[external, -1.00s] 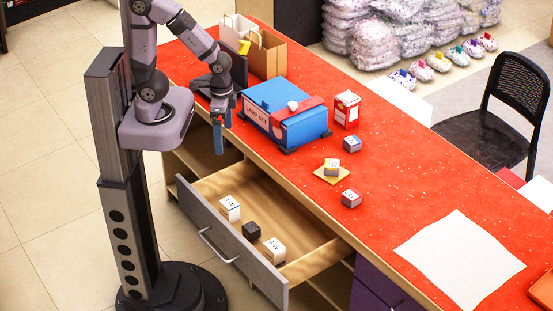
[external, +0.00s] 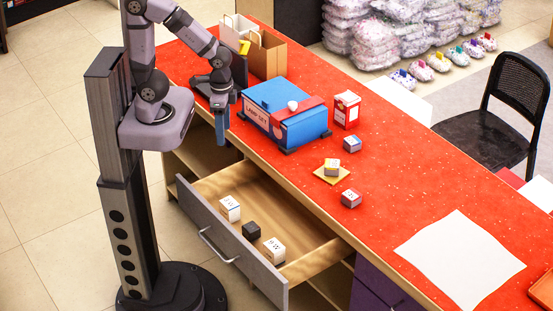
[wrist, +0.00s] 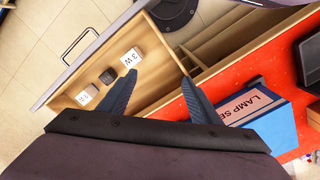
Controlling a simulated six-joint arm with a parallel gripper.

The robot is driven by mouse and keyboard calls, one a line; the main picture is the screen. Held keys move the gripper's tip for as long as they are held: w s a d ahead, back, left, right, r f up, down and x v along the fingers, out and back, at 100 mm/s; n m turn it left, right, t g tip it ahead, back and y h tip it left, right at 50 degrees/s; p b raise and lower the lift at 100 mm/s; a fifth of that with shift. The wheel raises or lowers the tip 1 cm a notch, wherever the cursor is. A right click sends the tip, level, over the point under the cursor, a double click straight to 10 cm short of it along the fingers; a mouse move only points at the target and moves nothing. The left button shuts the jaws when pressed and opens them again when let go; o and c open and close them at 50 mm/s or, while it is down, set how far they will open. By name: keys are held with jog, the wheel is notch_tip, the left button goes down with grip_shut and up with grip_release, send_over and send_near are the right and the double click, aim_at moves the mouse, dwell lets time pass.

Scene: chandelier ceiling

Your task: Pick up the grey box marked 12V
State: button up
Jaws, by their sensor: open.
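The upper white one reads "3 W" in the wrist view (wrist: 132,58). My gripper (external: 222,139) is open and empty, pointing down beside the counter's front edge, left of the blue lamp box; its fingers also show in the wrist view (wrist: 158,77).
The blue lamp-set box (external: 290,112) and red-and-white carton (external: 346,110) stand on the counter. Paper bags (external: 267,55) are behind my gripper. The drawer (external: 215,234) juts out below the counter.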

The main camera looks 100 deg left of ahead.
jog(key=w+d+r+n+t+b, duration=0.15)
jog(key=w+t, duration=0.25)
jog(key=w, duration=0.9)
jog(key=w+d+r+n+t, duration=0.1)
jog(key=w+d+r+t, duration=0.3)
jog(key=w, duration=0.9)
jog(key=n+t+y+b, duration=0.1)
jog(key=n+t+y, duration=0.1)
jog(key=n+y, duration=0.45)
send_over(348, 141)
jog(key=s+d, duration=0.3)
jog(key=s, duration=0.1)
notch_tip(348, 141, down, 3)
jog(key=m+y, duration=0.1)
jog(key=y, duration=0.1)
jog(key=shift+t, duration=0.3)
notch_tip(348, 141, down, 10)
jog(key=shift+d+r, duration=0.15)
jog(key=shift+f, duration=0.55)
jog(key=shift+x, duration=1.1)
jog(key=shift+w+a+p, duration=0.25)
jog(key=shift+w+p, duration=0.1)
jog(key=shift+p, duration=0.2)
jog(key=p+x, duration=0.1)
jog(key=x, duration=0.2)
jog(key=shift+r, duration=0.2)
jog(key=shift+w+a+f, duration=0.3)
jog(key=shift+w+a, duration=0.05)
jog(key=shift+w, duration=0.15)
jog(key=c, duration=1.1)
